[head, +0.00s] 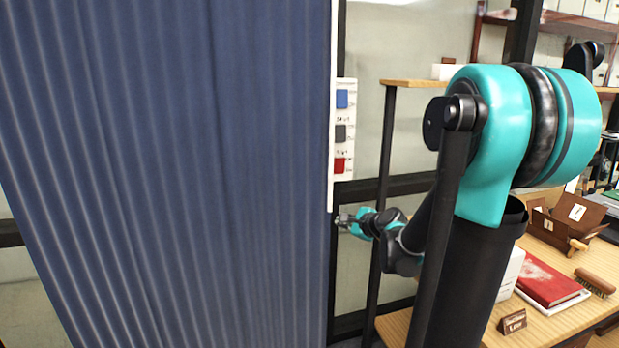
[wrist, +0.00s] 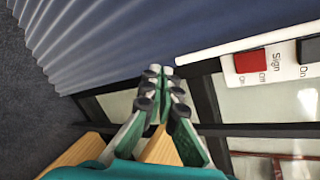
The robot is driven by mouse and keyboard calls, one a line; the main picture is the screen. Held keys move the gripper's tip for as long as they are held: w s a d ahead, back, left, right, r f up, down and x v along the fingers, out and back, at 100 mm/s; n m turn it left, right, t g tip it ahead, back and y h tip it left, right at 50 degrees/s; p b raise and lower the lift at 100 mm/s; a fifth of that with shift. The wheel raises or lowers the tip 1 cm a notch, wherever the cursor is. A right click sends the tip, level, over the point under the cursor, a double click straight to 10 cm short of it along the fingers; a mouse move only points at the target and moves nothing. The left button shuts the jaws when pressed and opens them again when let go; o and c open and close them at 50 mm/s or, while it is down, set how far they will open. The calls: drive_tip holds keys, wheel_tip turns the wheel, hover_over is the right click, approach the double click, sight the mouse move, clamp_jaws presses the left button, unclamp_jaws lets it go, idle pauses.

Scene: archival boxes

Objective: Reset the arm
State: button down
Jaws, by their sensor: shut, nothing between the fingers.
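My gripper (head: 345,221) is at the end of my teal and black arm, just below the white switch panel and near the right edge of the blue curtain. In the wrist view my gripper (wrist: 160,72) has its fingertips together with nothing between them. It points toward the blue curtain (wrist: 130,35) and the white edge strip. I cannot tell whether the fingertips touch the strip. The switch panel (head: 344,165) has blue, dark and red switches. Its red switch (wrist: 250,62) shows at the right of the wrist view.
A wooden table (head: 552,322) at the right holds a red book (head: 548,280), a brush (head: 595,282), a brown box (head: 572,218) and a small sign (head: 512,322). A dark-framed glass partition (head: 362,120) stands behind my gripper. A wooden shelf with a thin dark post is close to my arm.

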drive_tip(key=s+d+f+n+g+h, duration=0.2)
drive_tip(key=s+f+n, duration=0.2)
drive_tip(key=s, duration=0.5)
drive_tip(key=s+d+f+n+g+h, duration=0.2)
drive_tip(key=s+f+n, duration=0.3)
drive_tip(key=s+n, duration=0.4)
drive_tip(key=s+d+f+n+g+h, duration=0.1)
drive_tip(key=s+d+f+n+g, duration=0.1)
drive_tip(key=s+f+n, duration=0.3)
drive_tip(key=s+n+g, duration=0.1)
drive_tip(key=s+n, duration=0.1)
drive_tip(key=s, duration=0.1)
drive_tip(key=shift+s+f+g+h, duration=0.25)
drive_tip(key=shift+s+g+h, duration=0.05)
drive_tip(key=shift+s+h, duration=0.1)
drive_tip(key=shift+d, duration=0.1)
